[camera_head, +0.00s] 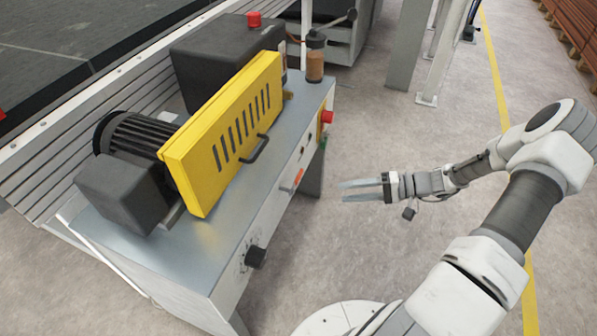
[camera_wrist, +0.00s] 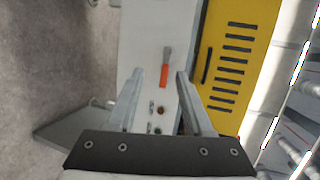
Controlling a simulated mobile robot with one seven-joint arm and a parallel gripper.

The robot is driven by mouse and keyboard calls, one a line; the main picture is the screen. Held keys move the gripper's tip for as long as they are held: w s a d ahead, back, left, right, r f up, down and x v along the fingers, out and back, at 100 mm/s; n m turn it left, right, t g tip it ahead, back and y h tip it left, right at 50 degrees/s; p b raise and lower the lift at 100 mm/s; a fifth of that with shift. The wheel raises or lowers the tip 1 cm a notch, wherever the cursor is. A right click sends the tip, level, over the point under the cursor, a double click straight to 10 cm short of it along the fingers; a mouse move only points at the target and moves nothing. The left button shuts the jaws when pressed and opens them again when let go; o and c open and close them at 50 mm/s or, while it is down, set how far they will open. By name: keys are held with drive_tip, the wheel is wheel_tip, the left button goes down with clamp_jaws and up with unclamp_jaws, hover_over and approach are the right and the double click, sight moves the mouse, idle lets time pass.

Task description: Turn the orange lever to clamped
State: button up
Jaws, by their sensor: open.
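The orange lever (camera_head: 298,177) is on the side panel of the grey machine cabinet (camera_head: 222,245), below the yellow guard. In the wrist view the lever (camera_wrist: 163,76) shows as an orange grip with a grey shank, in line with the gap between my fingers. My gripper (camera_head: 343,191) is open and empty, to the right of the panel and apart from it in the head view. Its two fingers (camera_wrist: 155,88) frame the lever in the wrist view without visible contact. I cannot read any clamp marking beside the lever.
A yellow guard (camera_head: 222,130) with a black handle stands on the cabinet top. A black knob (camera_head: 256,257) sticks out lower on the panel, and a red button (camera_head: 327,117) is at its far end. The floor (camera_head: 400,130) right of the cabinet is clear.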

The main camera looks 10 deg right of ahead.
drive_tip(key=d+f+m+t+y+p, duration=0.1)
drive_tip(key=d+f+m+t, duration=0.2)
drive_tip(key=t, duration=0.2)
drive_tip(key=b, duration=0.3)
approach(300, 174)
drive_tip(key=x, duration=1)
drive_tip(key=shift+w+a+f, duration=0.1)
drive_tip(key=shift+f, duration=0.3)
clamp_jaws()
idle(0.5)
